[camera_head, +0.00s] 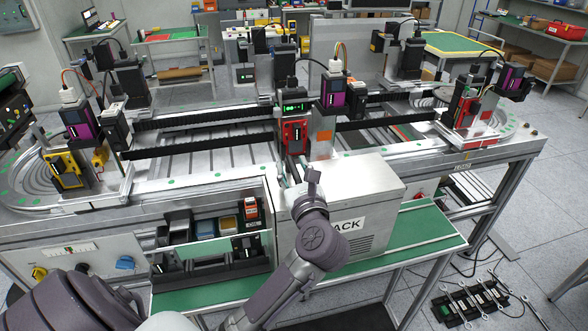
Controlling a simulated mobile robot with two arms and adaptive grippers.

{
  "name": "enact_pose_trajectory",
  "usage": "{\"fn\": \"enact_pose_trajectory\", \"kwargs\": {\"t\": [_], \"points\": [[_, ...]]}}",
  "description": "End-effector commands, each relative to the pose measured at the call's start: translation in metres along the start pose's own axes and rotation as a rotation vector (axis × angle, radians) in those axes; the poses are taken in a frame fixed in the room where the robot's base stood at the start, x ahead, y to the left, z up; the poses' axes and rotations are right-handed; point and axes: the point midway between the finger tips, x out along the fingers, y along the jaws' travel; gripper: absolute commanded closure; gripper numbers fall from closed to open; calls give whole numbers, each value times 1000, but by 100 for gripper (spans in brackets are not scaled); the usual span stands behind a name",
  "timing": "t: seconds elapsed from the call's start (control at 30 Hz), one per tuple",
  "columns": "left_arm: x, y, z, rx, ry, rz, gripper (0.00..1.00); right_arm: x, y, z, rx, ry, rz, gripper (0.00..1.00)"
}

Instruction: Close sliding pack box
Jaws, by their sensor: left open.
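The pack box (381,222) is a light grey metal box at the centre, on a green-topped shelf in front of the conveyor. Its front label is partly covered by my left arm and shows "ACK". The top looks flat, with my gripper over its left end. I cannot tell how far the sliding part stands open. My left gripper (297,181) is open at the box's upper left edge, with its fingers pointing away from me. Whether it touches the box is not clear. My right gripper is not in view.
The green shelf (425,228) has free room right of the box. Left of the box stands a rack with coloured small parts (250,210). The conveyor (195,160) with several machine units runs behind. A tool tray (470,300) lies on the floor at right.

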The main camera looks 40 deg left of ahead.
Motion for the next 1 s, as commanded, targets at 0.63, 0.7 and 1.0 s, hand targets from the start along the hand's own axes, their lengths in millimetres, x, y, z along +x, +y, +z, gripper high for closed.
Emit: {"fn": "enact_pose_trajectory", "kwargs": {"t": [0.63, 0.7, 1.0], "points": [[-94, 0, -1, -1, 5, 0, 59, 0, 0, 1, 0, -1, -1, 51], [-104, 0, -1, 0, 4, 0, 59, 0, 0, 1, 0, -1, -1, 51], [-121, 0, 0, -1, 0, 0, 59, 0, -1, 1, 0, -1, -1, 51]]}}
